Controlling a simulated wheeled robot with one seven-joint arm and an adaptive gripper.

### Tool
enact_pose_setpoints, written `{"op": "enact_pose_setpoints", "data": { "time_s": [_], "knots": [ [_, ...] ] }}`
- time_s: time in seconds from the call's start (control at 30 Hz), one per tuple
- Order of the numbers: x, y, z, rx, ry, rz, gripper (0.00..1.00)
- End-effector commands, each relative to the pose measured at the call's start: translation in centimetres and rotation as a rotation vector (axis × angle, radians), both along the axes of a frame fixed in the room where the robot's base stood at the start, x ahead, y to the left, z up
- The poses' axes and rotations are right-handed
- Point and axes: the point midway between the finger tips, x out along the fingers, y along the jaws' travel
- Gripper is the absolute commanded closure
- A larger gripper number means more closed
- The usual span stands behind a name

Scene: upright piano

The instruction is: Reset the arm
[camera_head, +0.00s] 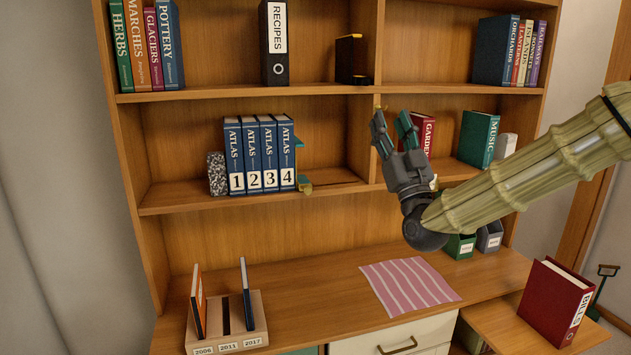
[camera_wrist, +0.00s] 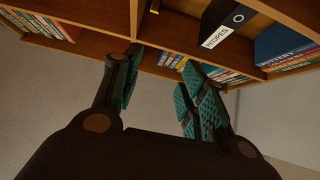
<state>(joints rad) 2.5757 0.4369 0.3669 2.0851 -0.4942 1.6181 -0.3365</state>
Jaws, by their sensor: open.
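My gripper (camera_head: 394,130) is raised in front of the shelf unit, at the height of its middle shelf. My arm reaches in from the right edge of the head view. The fingers are apart with nothing between them. In the wrist view, my gripper (camera_wrist: 158,88) shows its two fingers with green pads spread open, with the shelves beyond. In the head view the fingers partly cover a red GARDEN book (camera_head: 429,133); I cannot tell how far apart they are in depth.
Four-volume blue atlas books (camera_head: 262,155) stand on the middle shelf, beside a speckled block (camera_head: 217,173). A striped pink cloth (camera_head: 410,285) lies on the desk (camera_head: 310,285). A slotted holder (camera_head: 243,335) stands front left, a red BILLS binder (camera_head: 553,302) right. The black RECIPES binder (camera_head: 274,42) is above.

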Motion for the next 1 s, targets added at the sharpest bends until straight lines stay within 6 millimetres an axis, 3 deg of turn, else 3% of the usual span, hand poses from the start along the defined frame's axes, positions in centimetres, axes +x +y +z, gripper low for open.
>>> {"op": "enact_pose_setpoints", "data": {
  "time_s": [0.07, 0.27, 0.57, 0.77, 1.0],
  "knots": [
    [0.0, -0.1, -0.1, -0.001, 0.002, -0.001, 0.57],
    [0.8, 0.1, -3.8, -0.019, 0.084, 0.002, 0.57],
    [1.9, 0.9, -11.0, -0.048, 0.243, 0.016, 0.57],
    [2.3, 1.7, -19.1, -0.081, 0.420, 0.032, 0.57],
    [0.5, 2.3, -32.8, -0.128, 0.725, 0.048, 0.57]
  ]
}}
